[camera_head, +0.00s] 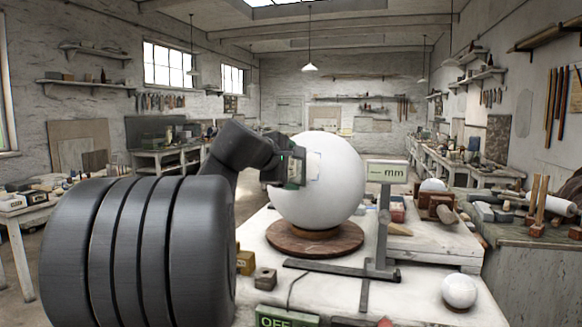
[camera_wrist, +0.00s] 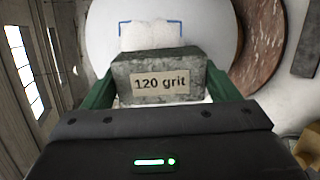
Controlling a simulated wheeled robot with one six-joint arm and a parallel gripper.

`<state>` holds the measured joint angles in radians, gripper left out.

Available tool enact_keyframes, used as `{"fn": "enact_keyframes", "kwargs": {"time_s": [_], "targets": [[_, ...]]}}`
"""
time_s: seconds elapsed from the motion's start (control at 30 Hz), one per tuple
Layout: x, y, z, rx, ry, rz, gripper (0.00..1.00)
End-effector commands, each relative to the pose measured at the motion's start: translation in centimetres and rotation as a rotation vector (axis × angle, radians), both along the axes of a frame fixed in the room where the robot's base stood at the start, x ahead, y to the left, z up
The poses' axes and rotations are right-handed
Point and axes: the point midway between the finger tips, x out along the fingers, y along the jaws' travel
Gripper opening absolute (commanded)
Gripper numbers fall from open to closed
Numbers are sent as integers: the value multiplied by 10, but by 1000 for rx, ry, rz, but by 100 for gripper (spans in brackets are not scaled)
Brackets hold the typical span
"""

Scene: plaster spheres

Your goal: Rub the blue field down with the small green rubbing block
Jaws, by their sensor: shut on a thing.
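A big white plaster sphere (camera_head: 335,195) rests on a round reddish-brown base (camera_head: 338,244) on the workbench. The blue field (camera_wrist: 121,30) is a thin blue outline on the sphere, with a rough whitish patch inside; it also shows in the head view (camera_head: 319,165). My gripper (camera_head: 293,172) is at the sphere's left side, beside the field. In the wrist view its green fingers are shut on the rubbing block (camera_wrist: 125,70), a grey-green block labelled "120 grit". The block lies just below the rough patch and covers the field's lower part. I cannot tell whether it touches the sphere.
A gauge stand with an "mm" display (camera_head: 386,172) stands close right of the sphere. A small white ball (camera_head: 459,291) lies at the bench's front right. A cluttered side bench (camera_head: 535,235) is at right.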

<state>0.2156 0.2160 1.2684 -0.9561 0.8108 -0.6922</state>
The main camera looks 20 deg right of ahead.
Motion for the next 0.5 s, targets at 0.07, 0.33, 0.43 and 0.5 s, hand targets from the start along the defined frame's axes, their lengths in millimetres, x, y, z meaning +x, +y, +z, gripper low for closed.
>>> {"fn": "enact_keyframes", "kwargs": {"time_s": [0.07, 0.33, 0.43, 0.5], "targets": [[1, -1, 1, -1, -2, 0, 56], [4, -5, -1, -1, -2, -1, 56], [4, -5, -2, -1, -2, 0, 56], [4, -4, -4, -1, -2, 0, 56]]}}
